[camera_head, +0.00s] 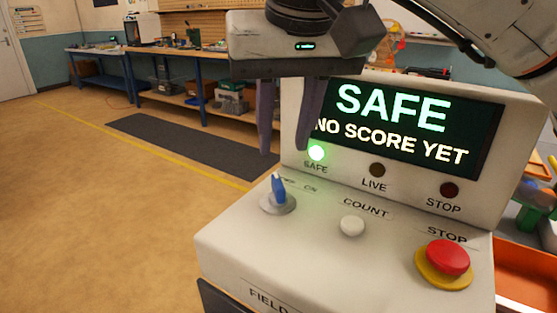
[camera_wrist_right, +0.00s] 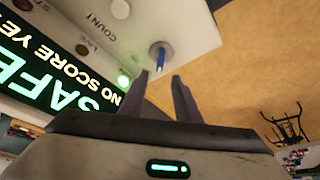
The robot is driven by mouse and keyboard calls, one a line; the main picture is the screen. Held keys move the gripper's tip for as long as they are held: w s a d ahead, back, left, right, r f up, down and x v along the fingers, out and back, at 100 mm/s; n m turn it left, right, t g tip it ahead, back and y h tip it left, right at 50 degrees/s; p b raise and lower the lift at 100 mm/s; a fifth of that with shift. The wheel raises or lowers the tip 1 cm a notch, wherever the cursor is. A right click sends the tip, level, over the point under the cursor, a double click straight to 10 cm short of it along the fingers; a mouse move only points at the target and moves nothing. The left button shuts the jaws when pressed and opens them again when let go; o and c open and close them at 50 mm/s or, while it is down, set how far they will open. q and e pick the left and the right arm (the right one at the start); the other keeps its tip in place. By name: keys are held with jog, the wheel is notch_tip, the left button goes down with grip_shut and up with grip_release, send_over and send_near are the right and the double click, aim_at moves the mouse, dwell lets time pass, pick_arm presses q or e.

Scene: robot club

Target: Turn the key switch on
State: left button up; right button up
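The key switch has a blue key (camera_head: 278,187) standing in a round grey metal base (camera_head: 279,204) on the sloped left part of the console's panel. An "ON" label is printed up and right of it; another label beside it is hard to read. My right gripper (camera_head: 283,150) is open and empty, its two dark fingers pointing down above the key, apart from it. In the right wrist view the key (camera_wrist_right: 160,58) shows just beyond the gap between the fingertips (camera_wrist_right: 160,75). My left gripper is not in view.
The console's screen (camera_head: 400,120) reads "SAFE, NO SCORE YET", with the green SAFE lamp (camera_head: 316,153) lit and the LIVE and STOP lamps dark. A white COUNT button (camera_head: 352,226) and a red STOP button (camera_head: 448,257) sit right of the key. Open floor lies left.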

aim_at(278, 181)
jog(key=x, duration=0.4)
jog(key=b+x, duration=0.1)
jog(key=x, duration=0.4)
jog(key=shift+s, duration=0.25)
jog(key=shift+c, duration=0.5)
grip_shut()
